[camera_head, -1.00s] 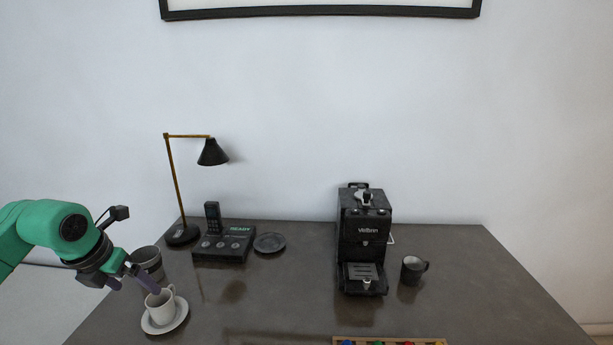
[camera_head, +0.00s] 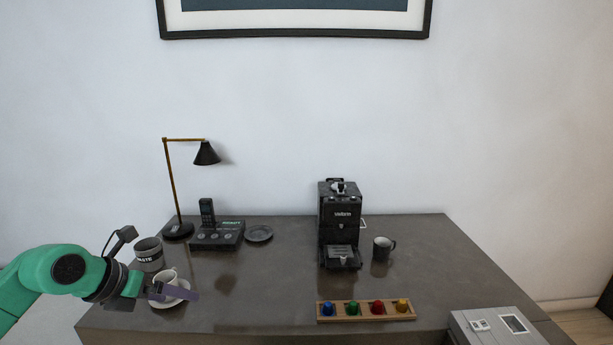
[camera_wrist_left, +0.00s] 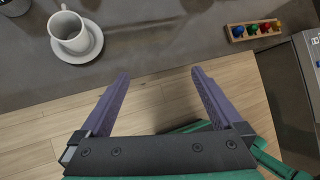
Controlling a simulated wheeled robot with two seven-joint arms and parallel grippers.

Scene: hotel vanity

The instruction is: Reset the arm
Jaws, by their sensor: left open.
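My left gripper (camera_head: 174,292) comes in from the left at the front left edge of the dark table (camera_head: 260,290). Its two purple fingers are apart with nothing between them. In the left wrist view the open left gripper (camera_wrist_left: 158,88) hangs over the wooden floor just off the table's edge. A white cup (camera_wrist_left: 68,30) stands upright on a white saucer (camera_wrist_left: 90,42), apart from the fingers. In the head view the cup (camera_head: 168,276) shows behind the fingers, and they hide part of the saucer (camera_head: 166,303). My right gripper is not in view.
A grey box (camera_head: 497,330) is front right.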

